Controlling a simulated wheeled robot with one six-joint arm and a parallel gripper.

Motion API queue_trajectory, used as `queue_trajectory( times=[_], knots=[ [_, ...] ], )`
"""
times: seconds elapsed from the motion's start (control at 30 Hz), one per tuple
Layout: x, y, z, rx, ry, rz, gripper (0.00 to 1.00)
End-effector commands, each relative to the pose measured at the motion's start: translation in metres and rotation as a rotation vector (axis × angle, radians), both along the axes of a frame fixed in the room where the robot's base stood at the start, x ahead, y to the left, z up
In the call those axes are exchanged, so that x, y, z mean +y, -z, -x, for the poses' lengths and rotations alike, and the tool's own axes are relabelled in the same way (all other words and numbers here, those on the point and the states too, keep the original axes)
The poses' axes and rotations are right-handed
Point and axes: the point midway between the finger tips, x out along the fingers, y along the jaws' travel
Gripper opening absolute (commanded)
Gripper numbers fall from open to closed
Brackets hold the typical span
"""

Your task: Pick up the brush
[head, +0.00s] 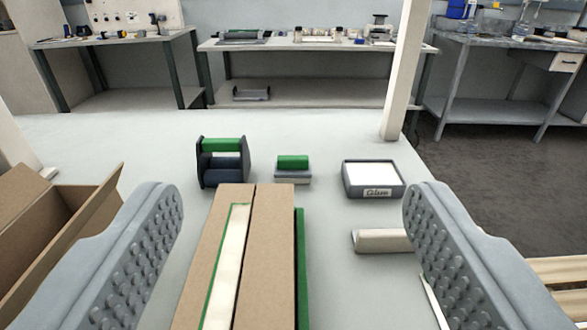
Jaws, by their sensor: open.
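I cannot clearly pick out the brush. A pale beige bar (384,240) with a dark left end lies on the table beside my right finger, which may hide its right end. A thin white sliver (434,301) shows against my right finger, lower down. A small block with a green top (293,162) and a pale base stands farther back. My gripper (292,205) is open, its two grey studded fingers wide apart. Between them in the picture is a brown cardboard piece (272,270) with a cream strip and green edges. I see nothing held.
A dark-sided holder with green and blue rollers (222,162) stands at the back left of the block. A grey tray labelled Glue (373,192) is at the right. An open cardboard box (45,235) is at the left. A white post (405,75) rises behind. Workbenches stand farther off.

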Motion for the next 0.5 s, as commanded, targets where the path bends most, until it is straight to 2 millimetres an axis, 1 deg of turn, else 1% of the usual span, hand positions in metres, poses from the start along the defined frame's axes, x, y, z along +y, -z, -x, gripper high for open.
queue_trajectory(
  times=[0.03, 0.1, 0.17, 0.27, 0.5],
  knots=[
    [0.0, -0.001, -0.002, 0.004, 0.0, 0.0, 0.81],
    [0.0, -0.002, -0.007, 0.022, 0.0, 0.0, 0.91],
    [0.0, -0.004, -0.015, 0.049, 0.0, 0.0, 0.91],
    [0.0, -0.009, -0.034, 0.117, 0.0, 0.0, 0.91],
    [0.0, -0.017, -0.091, 0.322, -0.001, -0.001, 0.91]
  ],
)
